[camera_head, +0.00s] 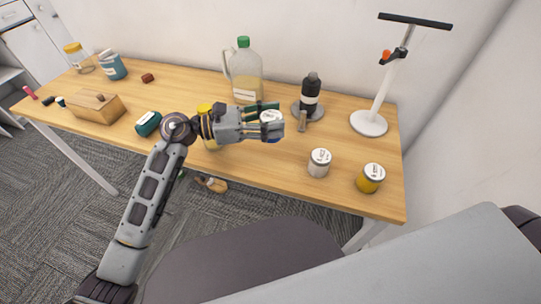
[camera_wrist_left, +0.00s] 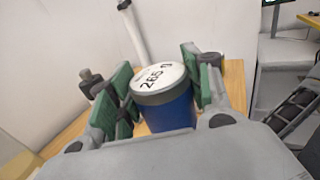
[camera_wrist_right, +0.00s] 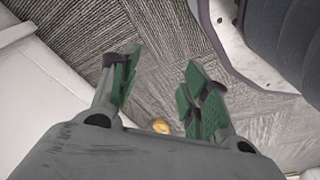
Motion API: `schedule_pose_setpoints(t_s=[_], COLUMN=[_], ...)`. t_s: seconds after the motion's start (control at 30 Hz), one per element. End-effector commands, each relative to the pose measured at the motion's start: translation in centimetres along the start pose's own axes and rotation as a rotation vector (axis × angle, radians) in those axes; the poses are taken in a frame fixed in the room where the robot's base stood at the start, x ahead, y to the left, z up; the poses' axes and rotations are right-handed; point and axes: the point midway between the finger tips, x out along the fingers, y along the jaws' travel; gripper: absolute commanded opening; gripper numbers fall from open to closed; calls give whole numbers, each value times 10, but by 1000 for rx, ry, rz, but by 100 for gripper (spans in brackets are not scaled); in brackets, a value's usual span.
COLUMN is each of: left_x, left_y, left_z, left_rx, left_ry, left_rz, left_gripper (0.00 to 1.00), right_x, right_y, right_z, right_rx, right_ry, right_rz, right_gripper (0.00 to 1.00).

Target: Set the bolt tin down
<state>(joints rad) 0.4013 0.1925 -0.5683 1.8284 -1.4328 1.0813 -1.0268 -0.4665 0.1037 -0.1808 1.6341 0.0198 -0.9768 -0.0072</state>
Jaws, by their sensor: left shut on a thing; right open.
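A blue tin with a white lid marked 265 (camera_wrist_left: 166,108) is between the green-padded fingers of my left gripper (camera_wrist_left: 158,82). I take it to be the bolt tin; its label is only partly readable. In the head view my left gripper (camera_head: 268,118) is over the table's middle, shut on the tin (camera_head: 272,138), which is mostly hidden by the fingers. The tin looks upright; I cannot tell how far its base is above the tabletop. My right gripper (camera_wrist_right: 158,88) is open and empty above the carpet, seen only in the right wrist view.
On the wooden table (camera_head: 240,172), a white tin (camera_head: 319,163) and a yellow tin (camera_head: 370,179) stand at front right. A dark bottle (camera_head: 311,93), a large jug (camera_head: 245,72) and a white stand (camera_head: 369,123) are behind. A wooden box (camera_head: 97,107) is left. Bare tabletop lies right of the gripper.

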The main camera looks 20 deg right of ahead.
Motion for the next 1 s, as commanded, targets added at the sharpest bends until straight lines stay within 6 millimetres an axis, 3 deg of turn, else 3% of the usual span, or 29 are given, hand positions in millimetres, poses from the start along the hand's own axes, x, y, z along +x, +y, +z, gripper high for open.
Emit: schedule_pose_setpoints(t_s=[0.5,1.0], left_x=[0,0], left_y=[0,0], left_z=[-56,-64], left_rx=[-1,0], left_ry=[-2,-1], left_rz=[1,1], left_gripper=[18,18], right_x=[-16,-20], right_y=[-5,-6], right_z=[-6,-7], right_rx=[-3,-3], right_ry=[-12,-14], right_rz=[-9,-11], right_gripper=[46,46])
